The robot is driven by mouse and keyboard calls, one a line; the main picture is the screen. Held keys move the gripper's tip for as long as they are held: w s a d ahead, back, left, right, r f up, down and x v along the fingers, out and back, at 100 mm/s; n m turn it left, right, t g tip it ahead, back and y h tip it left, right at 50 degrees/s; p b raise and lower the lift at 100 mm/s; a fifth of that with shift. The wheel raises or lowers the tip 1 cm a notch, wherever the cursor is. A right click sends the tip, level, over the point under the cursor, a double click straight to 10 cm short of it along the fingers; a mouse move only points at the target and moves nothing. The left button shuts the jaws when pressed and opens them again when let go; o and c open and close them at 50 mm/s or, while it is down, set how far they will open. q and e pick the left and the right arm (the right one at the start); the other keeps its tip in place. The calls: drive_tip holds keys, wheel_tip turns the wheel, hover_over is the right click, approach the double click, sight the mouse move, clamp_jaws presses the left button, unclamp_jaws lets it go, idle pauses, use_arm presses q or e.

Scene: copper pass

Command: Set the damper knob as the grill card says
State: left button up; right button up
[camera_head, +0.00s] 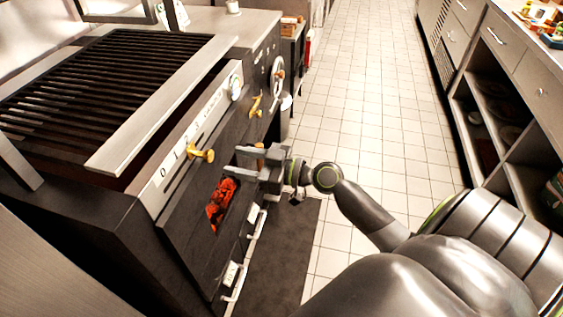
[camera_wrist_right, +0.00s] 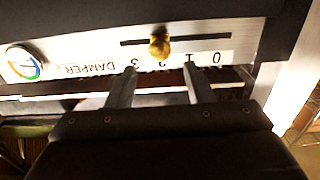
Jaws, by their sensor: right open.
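The damper knob (camera_head: 201,153) is a brass knob on the light strip of the grill's front panel. In the right wrist view the damper knob (camera_wrist_right: 160,46) sits in a dark horizontal slot, above the upside-down numbers 0 to 3. It lines up with about the 2. My right gripper (camera_head: 238,162) is open and empty, in front of the panel. In the wrist view its fingertips (camera_wrist_right: 158,70) point at the strip, one each side of the knob, apart from it. I cannot make out a readable grill card. My left gripper is not in view.
The grill's bars (camera_head: 90,85) lie above the panel. A window with glowing coals (camera_head: 220,205) is below the knob. A round dial (camera_head: 236,87) and a brass handle (camera_head: 256,105) are farther along. The tiled aisle (camera_head: 360,100) is clear; open shelves (camera_head: 495,110) line its right.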

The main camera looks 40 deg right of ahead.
use_arm(q)
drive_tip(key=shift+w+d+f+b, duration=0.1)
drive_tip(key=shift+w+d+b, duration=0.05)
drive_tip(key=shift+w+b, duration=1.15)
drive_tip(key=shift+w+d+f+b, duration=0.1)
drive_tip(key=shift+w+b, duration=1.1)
drive_tip(key=shift+b, duration=0.05)
use_arm(e)
drive_tip(key=v, duration=0.9)
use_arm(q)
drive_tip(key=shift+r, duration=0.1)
use_arm(e)
drive_tip(key=shift+s+d, duration=0.15)
